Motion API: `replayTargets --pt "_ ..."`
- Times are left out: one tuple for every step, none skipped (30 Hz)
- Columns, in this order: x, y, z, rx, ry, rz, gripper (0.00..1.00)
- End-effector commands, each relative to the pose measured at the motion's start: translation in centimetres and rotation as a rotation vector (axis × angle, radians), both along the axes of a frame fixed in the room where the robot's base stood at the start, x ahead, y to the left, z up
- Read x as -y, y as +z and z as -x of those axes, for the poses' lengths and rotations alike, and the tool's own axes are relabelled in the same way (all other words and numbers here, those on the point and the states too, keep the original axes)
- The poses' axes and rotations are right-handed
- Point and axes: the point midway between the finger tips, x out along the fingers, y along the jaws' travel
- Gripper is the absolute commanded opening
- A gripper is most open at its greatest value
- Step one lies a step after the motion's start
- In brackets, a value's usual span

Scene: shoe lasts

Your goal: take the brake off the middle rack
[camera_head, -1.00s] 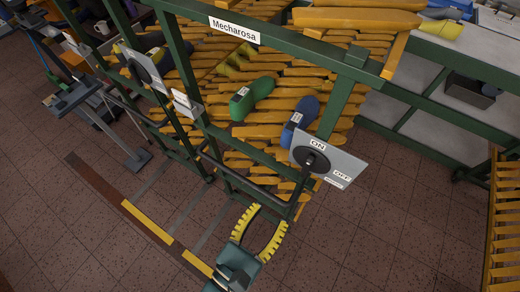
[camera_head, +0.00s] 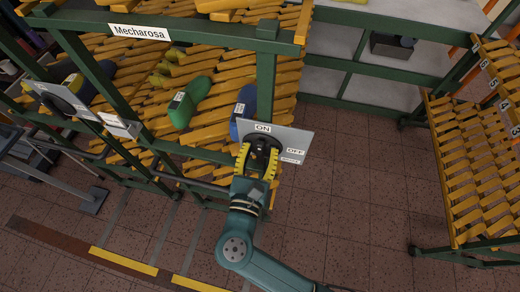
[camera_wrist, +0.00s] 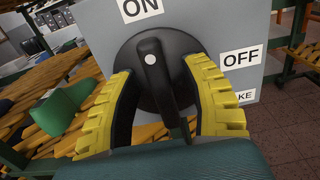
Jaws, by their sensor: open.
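The brake panel (camera_head: 290,141) is a grey plate on the front post of the middle rack (camera_head: 267,85). It carries an ON label at the top and an OFF label at the right. Its black round knob (camera_wrist: 156,62) has a raised handle bar with a white dot near its upper end, toward ON. My gripper (camera_head: 257,160) has yellow toothed fingers and is open. In the wrist view, the fingers (camera_wrist: 160,95) stand on either side of the knob's handle. I cannot tell whether they touch the knob.
The rack holds many orange-yellow lasts, with a green last (camera_head: 188,101) and a blue last (camera_head: 244,108) near the panel. Another panel with a black knob (camera_head: 62,100) is at the left. A slatted orange rack (camera_head: 470,170) stands at the right. Tiled floor lies clear between.

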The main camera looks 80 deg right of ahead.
Motion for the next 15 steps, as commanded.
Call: replayTargets --pt "0.19 -0.01 0.03 0.0 -0.001 0.0 0.47" --pt "0.22 0.0 0.02 0.0 -0.001 0.0 0.47" --pt "0.23 0.0 0.0 0.0 0.0 0.0 0.47" --pt "0.22 0.01 -0.01 0.0 0.0 0.0 0.47" --pt "0.21 0.01 -0.01 0.0 0.0 0.0 0.47" --pt "0.2 0.01 -0.01 0.0 0.0 0.0 0.47" --pt "0.2 0.01 -0.01 0.0 0.0 0.0 0.47" --pt "0.19 0.01 -0.02 0.0 0.0 0.0 0.48" --pt "0.19 0.01 -0.01 0.0 0.0 0.0 0.41" --pt "0.18 0.01 -0.01 0.0 0.0 0.0 0.35" --pt "0.18 0.01 -0.02 0.0 0.0 0.0 0.29" --pt "0.18 0.02 -0.01 0.0 0.0 0.0 0.21" --pt "0.17 0.02 -0.01 0.0 0.0 0.0 0.16" --pt "0.17 0.01 -0.01 0.0 0.0 0.0 0.1" --pt "0.17 0.02 -0.01 0.0 0.0 0.0 0.02"
